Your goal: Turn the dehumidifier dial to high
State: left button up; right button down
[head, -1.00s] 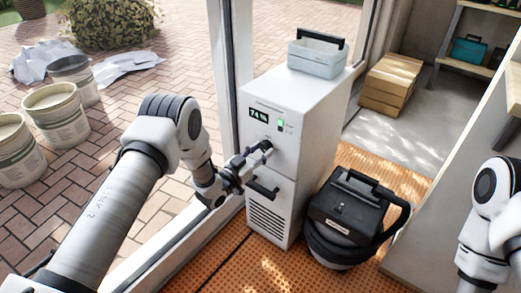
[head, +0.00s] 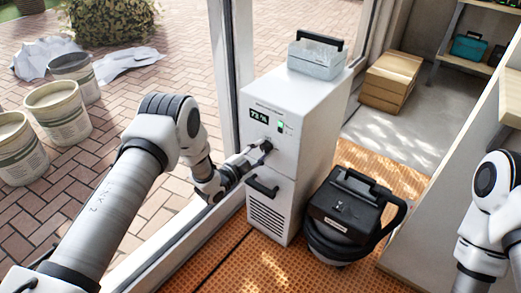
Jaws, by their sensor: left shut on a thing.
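The white dehumidifier (head: 318,128) stands upright beside the window frame. Its small display (head: 258,116) seems to read 73 %, with a green light (head: 281,125) to its right. My left gripper (head: 262,150) is at the front panel below the display, shut on the dial, which its fingers mostly hide. The dial's setting cannot be read. A dark handle (head: 262,188) sits lower on the front, above the vent slots. My right arm shows at the right edge, but its gripper is out of view.
A grey toolbox (head: 317,55) rests on top of the dehumidifier. A black vacuum (head: 345,215) stands close to its right on the orange mat (head: 262,268). A window post (head: 228,80) is close behind my left arm.

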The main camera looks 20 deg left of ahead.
pick_arm(q)
jog(key=shift+m, duration=0.5)
jog(key=o, duration=1.1)
jog(key=shift+o, duration=0.2)
jog(key=v, duration=1.2)
